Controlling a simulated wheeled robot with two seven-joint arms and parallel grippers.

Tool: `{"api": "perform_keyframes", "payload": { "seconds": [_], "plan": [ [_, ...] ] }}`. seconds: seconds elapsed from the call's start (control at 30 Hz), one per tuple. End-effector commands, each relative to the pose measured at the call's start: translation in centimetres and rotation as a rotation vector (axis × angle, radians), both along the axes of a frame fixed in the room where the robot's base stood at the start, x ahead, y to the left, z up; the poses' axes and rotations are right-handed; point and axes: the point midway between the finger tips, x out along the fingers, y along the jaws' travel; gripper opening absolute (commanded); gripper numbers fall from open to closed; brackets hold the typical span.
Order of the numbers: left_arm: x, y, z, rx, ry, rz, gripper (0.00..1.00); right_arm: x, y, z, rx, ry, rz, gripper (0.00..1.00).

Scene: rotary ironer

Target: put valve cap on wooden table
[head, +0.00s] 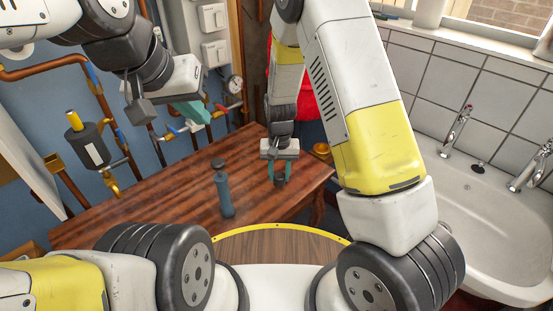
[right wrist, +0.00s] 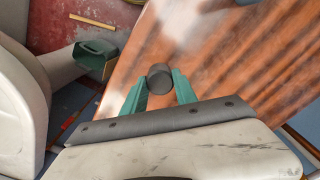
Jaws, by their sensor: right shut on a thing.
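The valve cap, a small dark grey cylinder (right wrist: 160,78), is between the teal fingers of my right gripper (right wrist: 160,90) in the right wrist view. My right gripper (head: 280,174) is shut on it, over the right part of the wooden table (head: 130,215). The fingers hide most of the cap in the head view. The reddish-brown table top (right wrist: 215,60) lies behind the cap in the wrist view; I cannot tell whether they touch. My left gripper (head: 190,113) is raised near the wall pipes, away from the cap; its finger gap does not show clearly.
A blue-grey cylinder (head: 224,197) stands on the table, with a small dark round piece (head: 217,163) behind it. Copper pipes and a gauge (head: 235,84) line the blue wall. A white sink (head: 485,220) is at the right. The table's left part is clear.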

Motion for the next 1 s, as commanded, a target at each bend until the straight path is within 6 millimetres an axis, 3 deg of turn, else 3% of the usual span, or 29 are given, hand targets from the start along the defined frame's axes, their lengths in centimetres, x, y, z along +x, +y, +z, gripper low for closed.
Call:
{"api": "perform_keyframes", "payload": {
  "seconds": [0.27,0.47,0.83,0.87,0.97,1.0],
  "plan": [
    [0.0,0.0,0.0,0.0,0.0,0.0,0.0,2.0,0.8,-0.4,-0.001,0.002,0.0,0.0],
    [0.0,0.0,0.0,0.0,0.0,0.0,0.0,1.7,0.7,-3.5,-0.001,0.004,0.0,0.0],
    [0.0,0.0,0.0,0.0,0.0,0.0,0.0,1.8,0.8,-4.0,0.0,0.001,0.0,0.0],
    [0.0,0.0,0.0,0.0,0.0,0.0,0.0,1.8,0.8,-4.0,0.0,0.001,0.0,0.36],
    [0.0,0.0,0.0,0.0,0.0,0.0,0.0,1.8,0.8,-4.0,0.0,0.0,0.0,0.56],
    [0.0,0.0,0.0,0.0,0.0,0.0,0.0,1.8,0.8,-4.0,0.0,0.001,0.0,0.56]
  ]
}}
